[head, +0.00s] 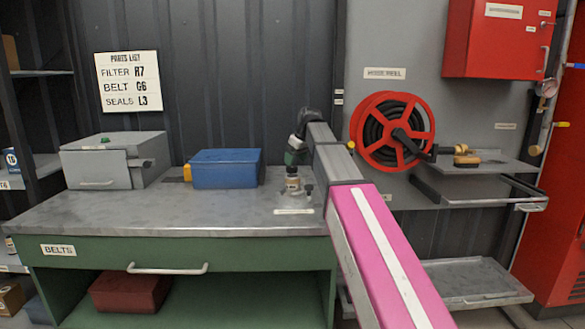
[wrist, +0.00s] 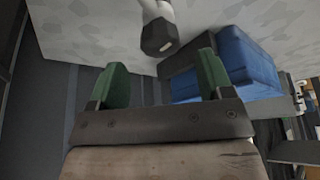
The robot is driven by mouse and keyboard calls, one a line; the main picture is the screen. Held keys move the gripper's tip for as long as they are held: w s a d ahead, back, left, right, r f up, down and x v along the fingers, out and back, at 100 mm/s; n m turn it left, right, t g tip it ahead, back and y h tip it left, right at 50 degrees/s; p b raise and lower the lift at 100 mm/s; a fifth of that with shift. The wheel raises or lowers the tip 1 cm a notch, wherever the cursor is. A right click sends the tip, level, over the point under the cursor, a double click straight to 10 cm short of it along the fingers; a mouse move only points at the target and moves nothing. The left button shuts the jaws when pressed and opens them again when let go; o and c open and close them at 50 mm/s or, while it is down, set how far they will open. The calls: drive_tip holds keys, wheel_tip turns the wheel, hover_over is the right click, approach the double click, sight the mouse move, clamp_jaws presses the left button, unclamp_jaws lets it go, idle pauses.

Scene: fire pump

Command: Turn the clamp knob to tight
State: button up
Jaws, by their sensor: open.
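The clamp knob (wrist: 159,38) is dark and faceted, with a small pale mark on its end and a light shaft behind it. In the wrist view it lies just beyond my fingertips, roughly between them. My gripper (wrist: 162,62) is open, its two green fingers spread wide with nothing between them. In the head view my gripper (head: 292,182) is low over the right end of the workbench, beside a small metal fitting (head: 308,190). It is too small there to make out the knob or its setting.
The grey workbench (head: 130,211) carries a blue bin (head: 226,170) left of my gripper and a grey metal box (head: 98,166) farther left. A small label (head: 293,211) lies in front of the fitting. A red hose reel (head: 393,131) hangs at right.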

sight(292, 167)
drive_tip(key=shift+x, duration=2.25)
drive_tip(key=c, duration=0.9)
